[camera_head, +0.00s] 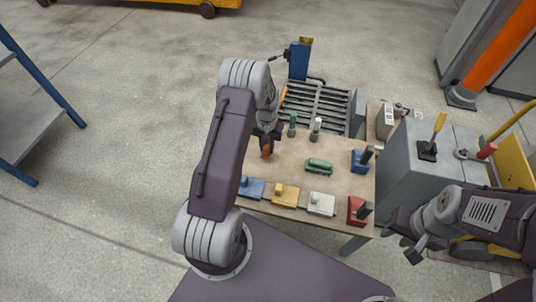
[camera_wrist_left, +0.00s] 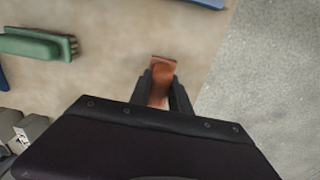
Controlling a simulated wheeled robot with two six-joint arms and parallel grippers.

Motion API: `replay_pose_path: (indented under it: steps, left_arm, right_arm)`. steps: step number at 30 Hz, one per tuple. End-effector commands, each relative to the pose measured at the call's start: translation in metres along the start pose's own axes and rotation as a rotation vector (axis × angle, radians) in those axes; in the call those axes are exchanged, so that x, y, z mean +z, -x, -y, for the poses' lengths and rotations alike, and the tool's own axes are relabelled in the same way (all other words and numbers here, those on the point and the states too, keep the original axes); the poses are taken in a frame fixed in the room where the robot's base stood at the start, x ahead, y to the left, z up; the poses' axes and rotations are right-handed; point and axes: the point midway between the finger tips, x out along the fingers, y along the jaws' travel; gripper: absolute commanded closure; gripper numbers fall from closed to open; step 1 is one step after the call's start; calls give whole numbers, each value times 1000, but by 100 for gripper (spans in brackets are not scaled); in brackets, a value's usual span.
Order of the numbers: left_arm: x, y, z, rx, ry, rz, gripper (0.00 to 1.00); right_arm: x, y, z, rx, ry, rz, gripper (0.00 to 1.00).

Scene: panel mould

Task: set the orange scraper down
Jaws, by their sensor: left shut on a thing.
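The orange scraper (camera_head: 266,150) is in my left gripper (camera_head: 268,136), over the left part of the wooden table (camera_head: 290,158) in the head view. In the left wrist view the scraper (camera_wrist_left: 161,72) shows between the two dark fingers of my left gripper (camera_wrist_left: 162,88), which are shut on it. Its flat end points away from the gripper. I cannot tell whether it touches the tabletop. My right gripper (camera_head: 411,250) is at the lower right, beside the table; its jaws are too small to read.
A green brush (camera_head: 319,166) lies on the table, also in the left wrist view (camera_wrist_left: 38,45). Blue (camera_head: 251,188), yellow (camera_head: 285,194) and white (camera_head: 320,204) blocks line the near edge. Red (camera_head: 357,210) and blue (camera_head: 361,161) tools stand right. Bare tabletop surrounds the scraper.

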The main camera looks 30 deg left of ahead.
Motion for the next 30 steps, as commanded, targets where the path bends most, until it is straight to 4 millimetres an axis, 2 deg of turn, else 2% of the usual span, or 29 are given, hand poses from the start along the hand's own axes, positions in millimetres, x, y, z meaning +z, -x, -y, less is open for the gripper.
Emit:
replay_pose_path:
  steps: [8, 17, 18, 20, 21, 30]
  left_arm:
    - [0, -43, 0, 0, 0, 1, 100]
    - [0, -41, -1, 0, 0, 0, 100]
    - [0, -42, -1, 0, 0, 0, 74]
    - [0, -41, -1, 0, 0, 0, 57]
    - [0, -41, -1, 0, 0, 0, 55]
    - [0, -38, -1, 0, 0, 0, 55]
  right_arm:
    - [3, -28, -1, 0, 0, 0, 64]
    - [2, -25, 0, 0, 0, 0, 64]
    - [2, -25, 0, 0, 0, 0, 64]
    - [2, -24, 0, 0, 0, 0, 64]
    - [2, -24, 0, 0, 0, 0, 64]
    - [2, -23, 0, 0, 0, 0, 64]
